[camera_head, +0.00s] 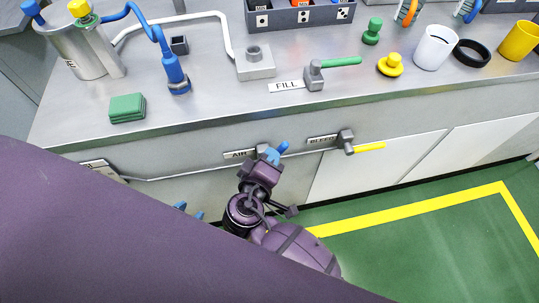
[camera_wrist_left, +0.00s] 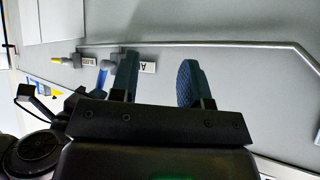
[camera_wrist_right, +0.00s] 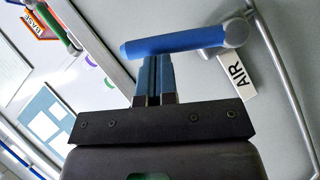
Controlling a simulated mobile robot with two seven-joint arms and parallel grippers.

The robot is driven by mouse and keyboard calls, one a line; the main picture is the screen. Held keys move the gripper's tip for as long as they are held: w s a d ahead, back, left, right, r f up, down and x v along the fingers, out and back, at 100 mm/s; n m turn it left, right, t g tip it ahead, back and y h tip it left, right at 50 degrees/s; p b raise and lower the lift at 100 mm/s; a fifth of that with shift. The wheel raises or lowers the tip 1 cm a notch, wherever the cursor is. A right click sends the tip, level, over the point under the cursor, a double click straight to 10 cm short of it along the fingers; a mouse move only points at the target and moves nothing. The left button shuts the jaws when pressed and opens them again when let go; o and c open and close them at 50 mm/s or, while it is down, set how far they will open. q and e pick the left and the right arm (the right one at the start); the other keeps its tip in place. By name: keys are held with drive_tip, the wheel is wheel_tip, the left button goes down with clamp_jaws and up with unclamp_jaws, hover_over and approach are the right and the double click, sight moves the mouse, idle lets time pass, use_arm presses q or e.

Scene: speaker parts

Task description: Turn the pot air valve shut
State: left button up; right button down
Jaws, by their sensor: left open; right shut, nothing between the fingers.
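The pot air valve has a grey hub and a blue lever (camera_wrist_right: 170,42); it sits on the bench's front panel beside an AIR label (camera_wrist_right: 237,75). In the head view the blue lever (camera_head: 283,147) slants up to the right, partly hidden by my right gripper (camera_head: 270,157). In the right wrist view my right gripper (camera_wrist_right: 154,62) is shut and empty, its fingertips right at the lever's side; contact is unclear. My left gripper (camera_head: 190,211) is open and empty, lower left of the valve. In the left wrist view its fingers (camera_wrist_left: 158,75) face the panel.
A BLEED valve with a yellow lever (camera_head: 370,148) is to the right on the panel. A FILL valve with a green lever (camera_head: 341,61) stands on the bench top. A pipe (camera_head: 190,174) runs along the panel. The green floor at right is clear.

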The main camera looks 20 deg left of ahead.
use_arm(q)
drive_tip(key=shift+w+d+r, duration=0.1)
drive_tip(key=shift+r, duration=0.1)
use_arm(e)
drive_tip(key=shift+w+d+m, duration=0.15)
drive_tip(key=shift+d+m, duration=0.1)
drive_tip(key=shift+m, duration=0.05)
use_arm(q)
drive_tip(key=shift+t, duration=0.4)
drive_tip(key=r+p, duration=0.5)
drive_tip(key=p, duration=0.1)
drive_tip(key=shift+w, duration=0.2)
use_arm(e)
drive_tip(key=w+d+f+m+g+y, duration=0.3)
drive_tip(key=d+f+m+g+y, duration=0.1)
drive_tip(key=d+m+g, duration=0.1)
drive_tip(key=shift+w+f+m+y, duration=0.25)
drive_tip(key=shift+m+y, duration=0.15)
drive_tip(key=shift+m, duration=0.1)
drive_tip(key=shift+f, duration=0.15)
use_arm(q)
drive_tip(key=shift+r, duration=0.1)
